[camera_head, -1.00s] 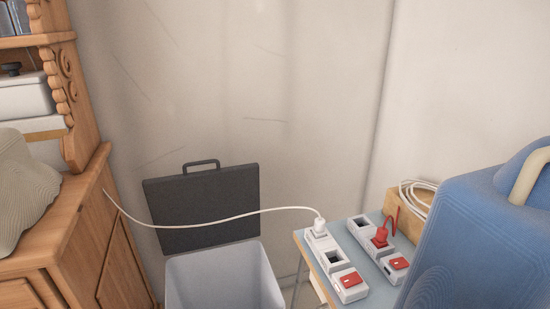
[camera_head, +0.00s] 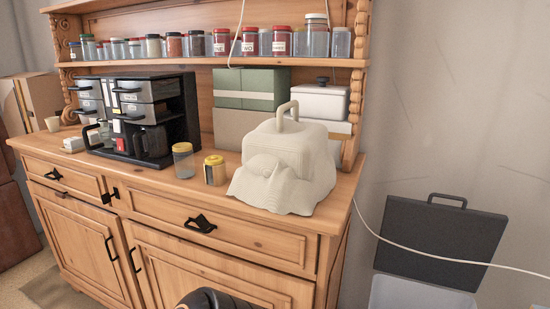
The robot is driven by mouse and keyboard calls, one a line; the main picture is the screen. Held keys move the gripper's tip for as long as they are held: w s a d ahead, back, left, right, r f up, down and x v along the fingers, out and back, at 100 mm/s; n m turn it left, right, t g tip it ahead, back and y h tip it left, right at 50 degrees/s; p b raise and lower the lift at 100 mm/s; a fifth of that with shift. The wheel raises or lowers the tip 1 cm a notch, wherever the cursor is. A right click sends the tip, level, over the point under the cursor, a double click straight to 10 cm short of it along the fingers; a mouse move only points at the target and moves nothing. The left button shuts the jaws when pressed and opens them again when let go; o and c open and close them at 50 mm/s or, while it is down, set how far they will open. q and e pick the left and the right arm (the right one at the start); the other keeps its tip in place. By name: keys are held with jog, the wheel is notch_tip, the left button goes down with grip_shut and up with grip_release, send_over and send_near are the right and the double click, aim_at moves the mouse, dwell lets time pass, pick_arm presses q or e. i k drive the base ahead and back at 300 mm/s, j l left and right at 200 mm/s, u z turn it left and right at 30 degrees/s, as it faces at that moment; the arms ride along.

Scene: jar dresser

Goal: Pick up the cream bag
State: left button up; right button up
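The cream bag (camera_head: 285,165) stands on the right end of the wooden dresser top (camera_head: 225,200). It is a boxy, ribbed bag with a loop handle (camera_head: 288,114) on top and a sagging skirt spread over the wood near the front edge. A dark rounded part of my own body shows at the bottom edge of the view. I cannot make out either gripper's fingers, and nothing is touching the bag.
Two jars with yellow lids (camera_head: 184,160) (camera_head: 215,170) stand left of the bag. A black coffee machine (camera_head: 150,120) is further left. Green boxes (camera_head: 250,88) and a white lidded container (camera_head: 319,101) stand behind. A white cable (camera_head: 430,255) crosses before an open-lidded bin (camera_head: 420,292) at right.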

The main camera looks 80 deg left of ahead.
aim_at(288, 166)
jog(key=u, duration=2.85)
jog(key=i+l+u, duration=0.1)
jog(key=l, duration=0.3)
jog(key=i+l+u, duration=0.1)
jog(key=l, duration=0.3)
